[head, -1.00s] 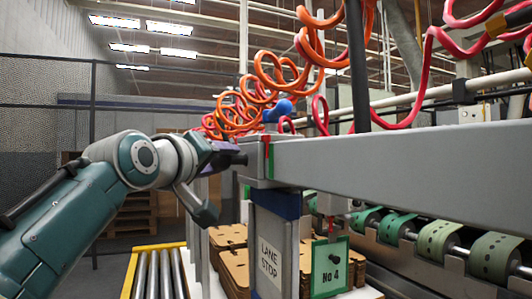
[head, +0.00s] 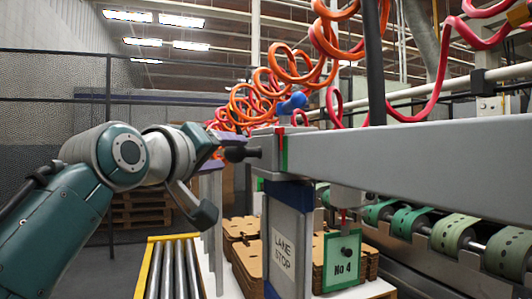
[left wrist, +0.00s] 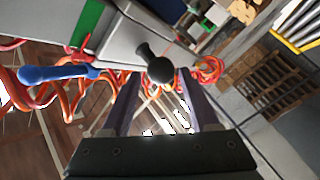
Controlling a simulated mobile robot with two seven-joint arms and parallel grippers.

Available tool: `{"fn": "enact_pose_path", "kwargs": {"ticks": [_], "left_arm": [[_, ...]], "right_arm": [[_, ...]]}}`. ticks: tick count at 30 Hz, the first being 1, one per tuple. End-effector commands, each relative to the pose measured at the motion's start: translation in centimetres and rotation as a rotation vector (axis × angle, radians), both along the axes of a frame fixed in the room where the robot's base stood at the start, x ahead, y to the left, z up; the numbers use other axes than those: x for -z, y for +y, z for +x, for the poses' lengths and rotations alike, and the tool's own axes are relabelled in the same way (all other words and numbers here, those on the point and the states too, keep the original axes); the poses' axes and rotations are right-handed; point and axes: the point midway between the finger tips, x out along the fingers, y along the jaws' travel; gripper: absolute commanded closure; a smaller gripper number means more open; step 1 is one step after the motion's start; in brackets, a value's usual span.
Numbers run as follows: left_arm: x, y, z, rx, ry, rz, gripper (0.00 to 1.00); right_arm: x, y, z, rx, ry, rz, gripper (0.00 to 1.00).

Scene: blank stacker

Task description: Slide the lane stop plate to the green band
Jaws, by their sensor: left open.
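The lane stop plate (head: 283,250) is an upright panel with a white LANE STOP label, hanging under a grey carriage block (head: 266,150) on the long beam. A black knob (head: 240,154) sticks out of the block's left side; the left wrist view also shows this knob (left wrist: 159,72). A narrow green strip (head: 279,152) and a red mark lie side by side at the block's edge; I cannot tell whether that strip is the green band. My left gripper (head: 216,143) is open beside the knob, which appears between its fingertips in the wrist view. My right gripper is not seen.
A blue lever (head: 292,102) stands on top of the block, with orange hoses behind. The grey beam (head: 420,165) runs right. A green No 4 sign (head: 342,261), stacked brown blanks (head: 243,255) and a roller conveyor (head: 172,265) are below.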

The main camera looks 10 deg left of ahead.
Motion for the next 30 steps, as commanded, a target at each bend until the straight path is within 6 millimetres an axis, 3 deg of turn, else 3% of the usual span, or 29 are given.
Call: {"fn": "enact_pose_path", "kwargs": {"ticks": [6, 12, 30], "left_arm": [[0.1, 0.4, -3.6, -0.001, 0.002, 0.002, 0.39], [0.1, 0.6, -5.6, -0.001, 0.002, 0.002, 0.39], [0.4, 0.5, -6.4, 0.002, 0.029, 0.024, 0.39]], "right_arm": [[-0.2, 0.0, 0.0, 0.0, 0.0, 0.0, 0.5], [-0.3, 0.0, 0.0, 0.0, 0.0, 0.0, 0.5], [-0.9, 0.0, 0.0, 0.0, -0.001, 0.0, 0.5]]}}
